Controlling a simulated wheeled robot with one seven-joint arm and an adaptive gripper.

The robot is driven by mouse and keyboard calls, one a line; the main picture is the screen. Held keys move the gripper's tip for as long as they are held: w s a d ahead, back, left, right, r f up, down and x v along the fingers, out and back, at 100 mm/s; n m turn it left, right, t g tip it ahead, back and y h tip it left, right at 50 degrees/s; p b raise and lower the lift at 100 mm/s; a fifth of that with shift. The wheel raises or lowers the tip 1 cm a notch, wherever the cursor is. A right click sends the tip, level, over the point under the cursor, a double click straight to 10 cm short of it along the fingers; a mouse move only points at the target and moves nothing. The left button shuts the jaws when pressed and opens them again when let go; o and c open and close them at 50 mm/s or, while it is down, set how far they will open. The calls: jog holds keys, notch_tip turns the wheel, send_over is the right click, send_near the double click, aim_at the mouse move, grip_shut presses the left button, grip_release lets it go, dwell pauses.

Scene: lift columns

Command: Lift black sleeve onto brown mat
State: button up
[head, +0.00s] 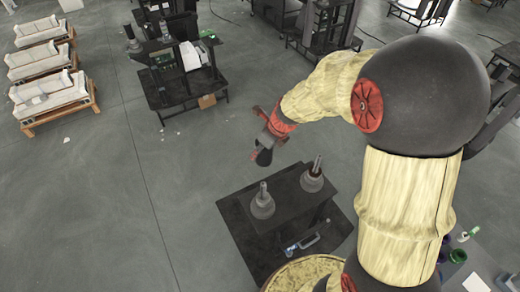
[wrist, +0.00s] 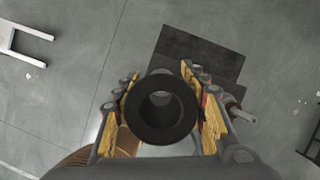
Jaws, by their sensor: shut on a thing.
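A black sleeve (wrist: 162,106), a thick ring with an open bore, sits between the yellow-padded fingers of my gripper (wrist: 163,112). My gripper is shut on it. Two grey columns with upright rods stand on this table, a left one (head: 262,206) and a right one (head: 312,180). I cannot make out a brown mat with certainty in either view.
A dark cart (head: 185,92) with a small brown box (head: 207,101) stands at the back left. Pallets of white parts (head: 50,95) stand at the far left. The grey floor (head: 110,200) on the left is clear. A handled tool (head: 303,243) lies at the table's near side.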

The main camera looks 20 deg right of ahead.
jog(key=shift+r+p, duration=1)
jog(key=shift+r, duration=1.55)
jog(key=shift+w+f, duration=0.1)
